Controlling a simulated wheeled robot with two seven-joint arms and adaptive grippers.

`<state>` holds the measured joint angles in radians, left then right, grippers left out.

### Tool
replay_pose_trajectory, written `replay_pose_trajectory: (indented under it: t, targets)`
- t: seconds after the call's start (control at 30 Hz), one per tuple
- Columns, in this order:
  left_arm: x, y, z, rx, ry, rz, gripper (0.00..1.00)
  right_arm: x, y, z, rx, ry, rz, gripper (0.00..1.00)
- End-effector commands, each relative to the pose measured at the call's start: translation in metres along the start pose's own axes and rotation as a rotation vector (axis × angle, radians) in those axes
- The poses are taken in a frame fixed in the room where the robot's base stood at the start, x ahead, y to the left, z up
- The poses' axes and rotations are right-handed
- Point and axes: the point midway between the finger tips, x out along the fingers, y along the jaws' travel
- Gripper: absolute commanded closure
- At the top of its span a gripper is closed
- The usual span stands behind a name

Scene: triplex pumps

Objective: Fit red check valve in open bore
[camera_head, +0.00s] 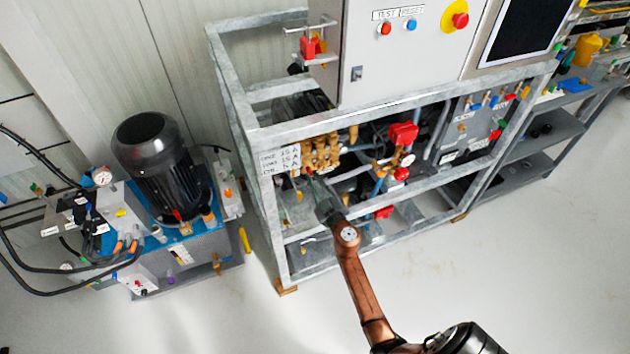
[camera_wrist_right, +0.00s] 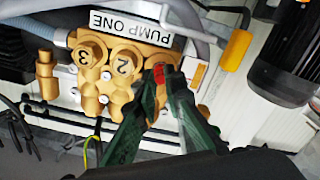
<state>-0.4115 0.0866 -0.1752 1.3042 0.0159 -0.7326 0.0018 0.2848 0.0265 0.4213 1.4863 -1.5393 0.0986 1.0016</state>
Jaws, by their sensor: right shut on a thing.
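The brass pump head (camera_head: 320,150) sits inside the grey steel frame. It shows large in the right wrist view (camera_wrist_right: 104,85), upside down, with caps marked 3 (camera_wrist_right: 83,55) and 2 (camera_wrist_right: 123,65) and a "PUMP ONE" label (camera_wrist_right: 131,25). My right gripper (camera_head: 312,181) reaches up to the pump front, and its dark green fingers (camera_wrist_right: 164,82) are shut on the red check valve (camera_wrist_right: 159,73). The valve is at the third position, beside cap 2. The fingers hide the bore, so I cannot tell how far the valve is in it. My left gripper is not in view.
Frame bars (camera_head: 268,210) and a white handwritten card (camera_head: 280,161) stand close left of the pump. A red-handled valve (camera_head: 403,133) with a gauge is to the right. A black motor unit (camera_head: 160,165) stands at left. The floor in front is clear.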

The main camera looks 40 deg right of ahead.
Motion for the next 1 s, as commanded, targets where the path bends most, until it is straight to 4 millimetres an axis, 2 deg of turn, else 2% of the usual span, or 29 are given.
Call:
replay_pose_trajectory:
  t: [1.0]
  targets:
    - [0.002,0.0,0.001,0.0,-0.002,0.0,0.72,0.015,-0.001,0.001,0.001,0.0,-0.001,1.0]
